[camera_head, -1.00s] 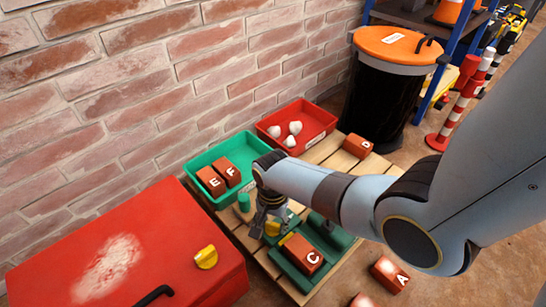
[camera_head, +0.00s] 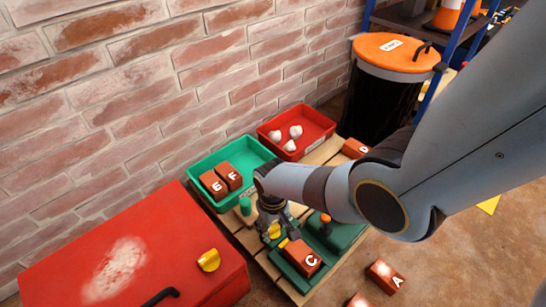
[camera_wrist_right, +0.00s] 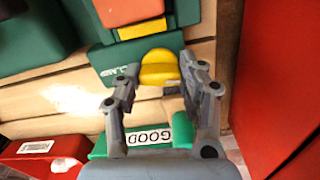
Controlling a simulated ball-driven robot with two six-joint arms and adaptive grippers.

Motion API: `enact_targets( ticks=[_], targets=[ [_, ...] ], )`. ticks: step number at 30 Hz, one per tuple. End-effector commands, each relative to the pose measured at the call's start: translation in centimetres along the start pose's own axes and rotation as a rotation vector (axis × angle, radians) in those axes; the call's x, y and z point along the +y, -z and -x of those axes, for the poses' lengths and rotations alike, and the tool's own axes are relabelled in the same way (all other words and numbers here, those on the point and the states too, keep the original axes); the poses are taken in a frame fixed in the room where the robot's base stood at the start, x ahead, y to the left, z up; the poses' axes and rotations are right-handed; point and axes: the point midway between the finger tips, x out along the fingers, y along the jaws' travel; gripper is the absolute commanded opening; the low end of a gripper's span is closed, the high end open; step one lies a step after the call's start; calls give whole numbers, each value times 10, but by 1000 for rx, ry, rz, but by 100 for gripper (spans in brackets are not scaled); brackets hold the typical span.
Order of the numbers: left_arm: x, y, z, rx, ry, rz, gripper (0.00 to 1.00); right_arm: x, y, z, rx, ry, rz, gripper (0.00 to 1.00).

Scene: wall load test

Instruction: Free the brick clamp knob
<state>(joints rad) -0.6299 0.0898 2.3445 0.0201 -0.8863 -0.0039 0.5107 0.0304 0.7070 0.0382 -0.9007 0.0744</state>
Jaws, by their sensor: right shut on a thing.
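The clamp is a green fixture (camera_head: 285,268) on a wooden pallet, with an orange-red brick marked C (camera_head: 303,257) seated in it. My right gripper (camera_head: 271,219) reaches down over the knob from above. In the right wrist view, the knob (camera_wrist_right: 160,68) lies between the fingertips of the right gripper (camera_wrist_right: 160,78), which is shut on it. The brick (camera_wrist_right: 128,10) shows beyond it, and "CLAMP" lettering is on the green base (camera_wrist_right: 112,62). My left gripper is out of view.
A green bin marked GOOD (camera_wrist_right: 150,137) holds two bricks (camera_head: 221,180). A red bin (camera_head: 318,122) holds white lumps. A red case (camera_head: 190,275) with a yellow knob stands left. Loose bricks, one marked A (camera_head: 385,277), lie on the floor. A brick wall (camera_head: 130,100) runs behind.

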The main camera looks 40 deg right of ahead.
Motion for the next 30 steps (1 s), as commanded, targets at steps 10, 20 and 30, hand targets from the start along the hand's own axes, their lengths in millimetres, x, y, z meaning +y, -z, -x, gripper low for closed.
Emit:
enact_targets(
  ticks=[10,20,30],
  targets=[
    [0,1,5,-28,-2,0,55,1,0,0,0,-1,161,8],
    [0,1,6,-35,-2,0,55,1,0,0,0,-1,199,8],
    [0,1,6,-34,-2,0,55,1,0,0,0,-1,200,48]
  ],
)
